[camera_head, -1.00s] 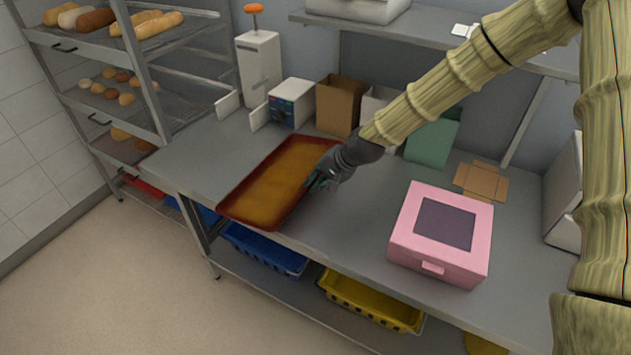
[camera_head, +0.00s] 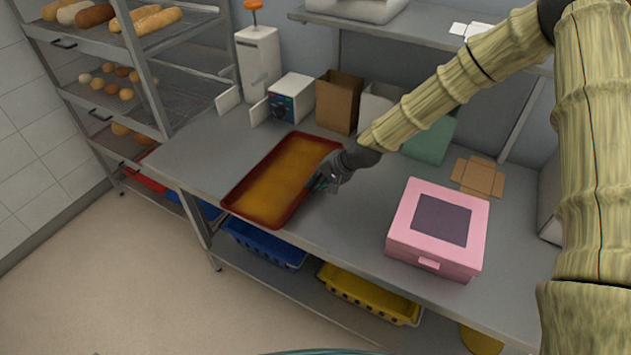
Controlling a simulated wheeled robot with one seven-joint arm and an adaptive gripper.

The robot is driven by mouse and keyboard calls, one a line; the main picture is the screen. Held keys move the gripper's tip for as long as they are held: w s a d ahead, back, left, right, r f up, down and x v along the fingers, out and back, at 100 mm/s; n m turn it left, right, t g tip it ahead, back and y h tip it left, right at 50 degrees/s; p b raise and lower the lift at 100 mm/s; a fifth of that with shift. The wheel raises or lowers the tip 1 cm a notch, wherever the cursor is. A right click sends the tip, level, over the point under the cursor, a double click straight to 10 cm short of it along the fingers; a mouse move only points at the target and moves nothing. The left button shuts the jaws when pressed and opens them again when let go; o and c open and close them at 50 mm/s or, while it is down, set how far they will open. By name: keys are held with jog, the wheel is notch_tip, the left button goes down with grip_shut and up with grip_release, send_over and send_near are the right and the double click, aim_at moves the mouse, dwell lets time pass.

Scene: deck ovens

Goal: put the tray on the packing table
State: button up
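The tray (camera_head: 275,181), dark red with a golden-brown inside, lies flat over the left part of the grey packing table (camera_head: 345,215). Its near end is close to the table's front edge. I cannot tell whether its whole underside touches the tabletop. My gripper (camera_head: 318,183) is at the middle of the tray's right long rim and appears shut on it. The fingertips are small and partly hidden by the gripper body.
A pink box (camera_head: 440,228) stands to the right, with clear tabletop between. A bread rack (camera_head: 150,75) stands left. Blue (camera_head: 262,243) and yellow (camera_head: 368,293) crates sit below.

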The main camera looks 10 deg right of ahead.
jog(key=o, duration=0.4)
jog(key=shift+c, duration=0.2)
jog(key=shift+d+r, duration=0.1)
jog(key=b+v, duration=0.4)
jog(key=v, duration=0.7)
jog(key=shift+s+r, duration=0.25)
jog(key=shift+r, duration=0.05)
jog(key=shift+d, duration=0.1)
